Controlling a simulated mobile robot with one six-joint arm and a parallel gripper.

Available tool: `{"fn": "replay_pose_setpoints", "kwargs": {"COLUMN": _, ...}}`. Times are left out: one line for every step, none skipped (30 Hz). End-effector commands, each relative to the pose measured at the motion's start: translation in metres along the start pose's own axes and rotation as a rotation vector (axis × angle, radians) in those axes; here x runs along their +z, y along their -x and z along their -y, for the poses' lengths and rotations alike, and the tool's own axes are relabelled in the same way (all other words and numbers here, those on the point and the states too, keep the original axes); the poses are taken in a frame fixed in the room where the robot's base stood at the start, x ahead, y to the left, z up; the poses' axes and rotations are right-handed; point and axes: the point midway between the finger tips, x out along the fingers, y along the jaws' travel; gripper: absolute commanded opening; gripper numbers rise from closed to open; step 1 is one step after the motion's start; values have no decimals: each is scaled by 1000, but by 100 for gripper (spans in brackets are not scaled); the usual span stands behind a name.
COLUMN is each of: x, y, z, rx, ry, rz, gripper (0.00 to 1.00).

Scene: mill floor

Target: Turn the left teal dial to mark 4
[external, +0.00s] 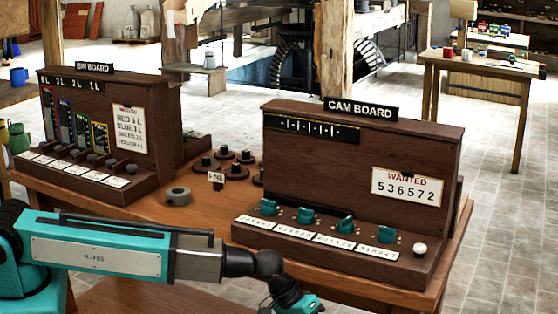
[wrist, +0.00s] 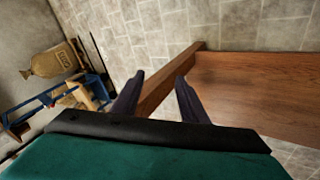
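The cam board (external: 350,180) is a dark wooden cabinet on the right of the workbench in the external view. A row of several teal dials runs along its lower ledge. The left teal dial (external: 268,207) is at the row's left end, above a white label card whose marks are too small to read. My gripper (external: 300,306) is in front of and below the ledge, partly cut off by the picture's bottom edge and apart from the dials. In the wrist view my gripper (wrist: 158,92) has its two fingers spread with nothing between them. No dial shows in the wrist view.
The bin board (external: 95,135) stands at the bench's left. A grey ring (external: 178,196) and several dark round knobs (external: 224,152) sit between the boards. A white button (external: 420,249) is at the ledge's right. The wrist view shows a wooden beam (wrist: 165,85) and a sack (wrist: 53,61).

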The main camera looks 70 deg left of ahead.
Motion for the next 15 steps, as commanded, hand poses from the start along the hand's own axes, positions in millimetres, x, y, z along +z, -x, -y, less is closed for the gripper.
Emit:
{"fn": "replay_pose_setpoints", "kwargs": {"x": -8, "y": 2, "z": -18, "rx": 32, "ry": 12, "rz": -20, "gripper": 40}}
{"fn": "replay_pose_setpoints", "kwargs": {"x": -13, "y": 5, "z": -28, "rx": 51, "ry": 19, "rz": -32, "gripper": 40}}
{"fn": "replay_pose_setpoints", "kwargs": {"x": -18, "y": 9, "z": -42, "rx": 75, "ry": 31, "rz": -46, "gripper": 40}}
{"fn": "replay_pose_setpoints", "kwargs": {"x": -22, "y": 13, "z": -53, "rx": 95, "ry": 38, "rz": -55, "gripper": 40}}
{"fn": "replay_pose_setpoints", "kwargs": {"x": -26, "y": 16, "z": -63, "rx": 113, "ry": 47, "rz": -65, "gripper": 40}}
{"fn": "replay_pose_setpoints", "kwargs": {"x": -31, "y": 22, "z": -77, "rx": 139, "ry": 59, "rz": -79, "gripper": 40}}
{"fn": "replay_pose_setpoints", "kwargs": {"x": -35, "y": 26, "z": -86, "rx": 158, "ry": 66, "rz": -88, "gripper": 40}}
{"fn": "replay_pose_setpoints", "kwargs": {"x": -38, "y": 30, "z": -97, "rx": 177, "ry": 76, "rz": -96, "gripper": 40}}
{"fn": "replay_pose_setpoints", "kwargs": {"x": -42, "y": 36, "z": -110, "rx": 204, "ry": 87, "rz": -107, "gripper": 40}}
{"fn": "replay_pose_setpoints", "kwargs": {"x": -46, "y": 41, "z": -121, "rx": 224, "ry": 95, "rz": -116, "gripper": 40}}
{"fn": "replay_pose_setpoints", "kwargs": {"x": -48, "y": 46, "z": -131, "rx": 243, "ry": 104, "rz": -123, "gripper": 40}}
{"fn": "replay_pose_setpoints", "kwargs": {"x": -52, "y": 53, "z": -144, "rx": 270, "ry": 115, "rz": -133, "gripper": 40}}
{"fn": "replay_pose_setpoints", "kwargs": {"x": -55, "y": 59, "z": -154, "rx": 291, "ry": 125, "rz": -140, "gripper": 40}}
{"fn": "replay_pose_setpoints", "kwargs": {"x": -58, "y": 64, "z": -164, "rx": 311, "ry": 134, "rz": -147, "gripper": 40}}
{"fn": "replay_pose_setpoints", "kwargs": {"x": -62, "y": 72, "z": -177, "rx": 338, "ry": 145, "rz": -155, "gripper": 40}}
